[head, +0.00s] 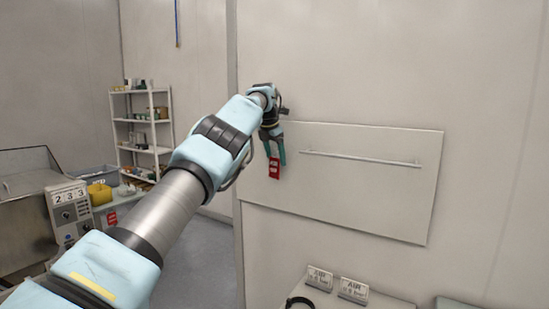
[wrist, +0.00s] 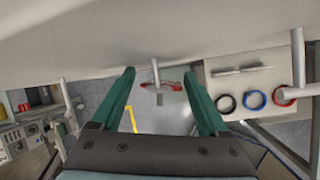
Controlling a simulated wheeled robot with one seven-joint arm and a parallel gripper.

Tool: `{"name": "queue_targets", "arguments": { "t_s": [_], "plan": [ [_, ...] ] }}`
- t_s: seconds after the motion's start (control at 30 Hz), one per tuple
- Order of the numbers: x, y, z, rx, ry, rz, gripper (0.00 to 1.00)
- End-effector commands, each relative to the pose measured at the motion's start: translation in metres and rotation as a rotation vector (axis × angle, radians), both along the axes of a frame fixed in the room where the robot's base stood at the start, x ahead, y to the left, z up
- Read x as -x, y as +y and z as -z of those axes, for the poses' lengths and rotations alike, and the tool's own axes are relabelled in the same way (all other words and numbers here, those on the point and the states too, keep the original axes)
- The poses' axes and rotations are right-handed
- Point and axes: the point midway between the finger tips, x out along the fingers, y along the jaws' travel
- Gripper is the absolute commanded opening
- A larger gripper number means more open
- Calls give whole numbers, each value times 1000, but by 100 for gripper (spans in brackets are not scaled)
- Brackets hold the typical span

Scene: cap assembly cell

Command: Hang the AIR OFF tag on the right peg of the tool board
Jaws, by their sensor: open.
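The red AIR OFF tag (head: 275,166) is at the left part of the pale tool board (head: 370,205). In the wrist view the tag (wrist: 174,85) is seen nearly edge-on at a grey peg (wrist: 155,68) and appears to hang on it. My gripper (head: 274,150) is open around the tag and peg. In the wrist view its two teal fingers (wrist: 159,76) stand on either side, with gaps to the tag. The exact contact of tag and peg is too small to tell.
A horizontal rail (head: 362,158) sticks out from the board to the right of my gripper. Below are a bench with AIR signs (head: 353,290) and black, blue (wrist: 255,99) and red rings.

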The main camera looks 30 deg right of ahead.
Motion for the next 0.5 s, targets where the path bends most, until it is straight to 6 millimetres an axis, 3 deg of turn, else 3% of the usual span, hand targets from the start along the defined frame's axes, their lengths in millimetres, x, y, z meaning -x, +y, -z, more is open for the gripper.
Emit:
{"name": "queue_targets", "arguments": {
  "t_s": [0.23,0.5],
  "plan": [
    [13,17,-55,15,-20,1,98],
    [24,34,-91,9,-18,-2,98]
  ]
}}
